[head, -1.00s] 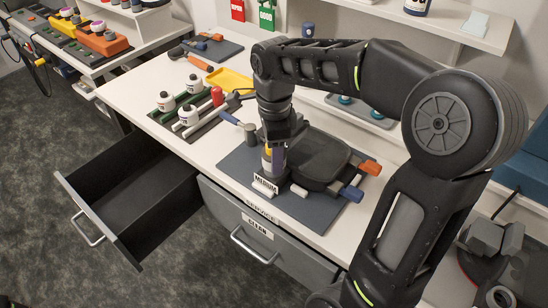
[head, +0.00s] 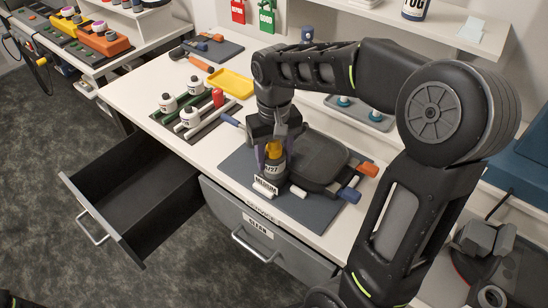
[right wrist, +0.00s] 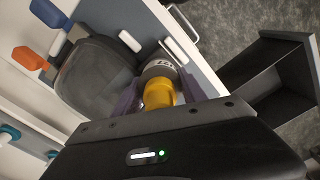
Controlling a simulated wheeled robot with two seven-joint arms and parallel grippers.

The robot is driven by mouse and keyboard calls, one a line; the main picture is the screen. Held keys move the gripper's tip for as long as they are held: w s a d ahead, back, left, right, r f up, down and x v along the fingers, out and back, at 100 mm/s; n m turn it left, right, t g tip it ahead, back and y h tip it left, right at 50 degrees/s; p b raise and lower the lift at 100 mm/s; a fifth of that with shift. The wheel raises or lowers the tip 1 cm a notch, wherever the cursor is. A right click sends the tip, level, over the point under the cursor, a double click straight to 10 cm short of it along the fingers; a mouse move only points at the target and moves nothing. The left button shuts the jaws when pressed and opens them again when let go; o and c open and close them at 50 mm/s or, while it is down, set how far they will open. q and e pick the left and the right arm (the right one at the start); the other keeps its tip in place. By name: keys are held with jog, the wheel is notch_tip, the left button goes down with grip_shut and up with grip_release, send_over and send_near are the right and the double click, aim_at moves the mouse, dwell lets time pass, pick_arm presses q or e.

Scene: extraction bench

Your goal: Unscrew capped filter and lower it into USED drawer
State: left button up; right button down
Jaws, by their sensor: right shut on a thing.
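The capped filter, with a yellow cap (head: 273,148) and a grey body (head: 270,171), stands upright at the front of a dark housing on the bench mat. The cap also shows in the right wrist view (right wrist: 160,94). My right gripper (head: 271,156) points down with its purple-grey fingers on either side of the filter, shut on it.
A closed drawer (head: 285,245) labelled CLEAN is below the mat. White bottles (head: 190,117) stand in a rack left of the filter, with a yellow tray (head: 231,84) behind. Orange and blue handles (head: 367,169) stick out right of the housing.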

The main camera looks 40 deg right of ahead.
jog(key=n, duration=0.3)
jog(key=shift+n, duration=0.4)
jog(key=n, duration=0.3)
jog(key=shift+p, duration=0.4)
jog(key=c, duration=0.6)
grip_release()
